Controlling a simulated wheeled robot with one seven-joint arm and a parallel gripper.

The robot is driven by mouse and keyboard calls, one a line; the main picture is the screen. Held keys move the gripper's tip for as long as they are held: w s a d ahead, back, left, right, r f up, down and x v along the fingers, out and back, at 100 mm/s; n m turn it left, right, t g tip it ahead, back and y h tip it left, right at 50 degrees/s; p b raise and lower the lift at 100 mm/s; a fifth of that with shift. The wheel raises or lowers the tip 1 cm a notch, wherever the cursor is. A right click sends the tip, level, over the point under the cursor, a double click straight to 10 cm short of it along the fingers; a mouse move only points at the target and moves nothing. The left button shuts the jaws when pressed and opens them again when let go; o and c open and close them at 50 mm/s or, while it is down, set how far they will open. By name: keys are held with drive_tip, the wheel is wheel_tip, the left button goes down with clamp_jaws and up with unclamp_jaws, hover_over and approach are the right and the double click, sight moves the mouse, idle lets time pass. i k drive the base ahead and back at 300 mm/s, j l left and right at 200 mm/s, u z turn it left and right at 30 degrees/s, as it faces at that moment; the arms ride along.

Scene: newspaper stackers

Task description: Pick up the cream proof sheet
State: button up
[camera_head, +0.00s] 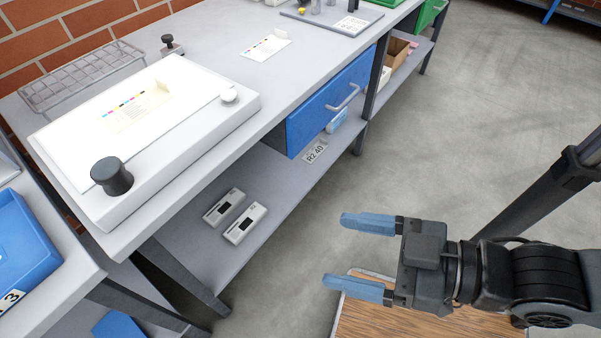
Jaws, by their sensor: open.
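A cream proof sheet (137,108) with a row of colour patches and lines of print lies on the white light-box panel (190,97) on the bench at the left. One end of the sheet looks raised or curled. My gripper (352,253) is at the lower right, with its two blue fingers apart and nothing between them. It is well to the right of the sheet, out past the bench's front edge, over the floor. A second, white sheet (266,46) with colour patches lies farther back on the bench.
A blue drawer (330,103) and a lower shelf (181,237) holding two meters are beneath the bench. A wooden surface (400,322) lies below my gripper.

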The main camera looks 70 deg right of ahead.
sight(122, 115)
drive_tip(key=j+z, duration=0.2)
drive_tip(key=z, duration=0.25)
drive_tip(key=i+j+z, duration=0.1)
drive_tip(key=j+z, duration=0.15)
drive_tip(key=z, duration=0.2)
drive_tip(key=j+z, duration=0.2)
drive_tip(key=z, duration=0.25)
drive_tip(key=j+z, duration=0.1)
drive_tip(key=j, duration=0.35)
drive_tip(key=k+j+z, duration=0.15)
drive_tip(key=j, duration=0.3)
drive_tip(key=k+j+z, duration=0.1)
drive_tip(key=j, duration=0.35)
drive_tip(key=k+j+z, duration=0.1)
drive_tip(key=j, duration=0.35)
drive_tip(key=i+j, duration=0.15)
drive_tip(key=j, duration=0.15)
drive_tip(key=i+j, duration=0.1)
drive_tip(key=j, duration=0.15)
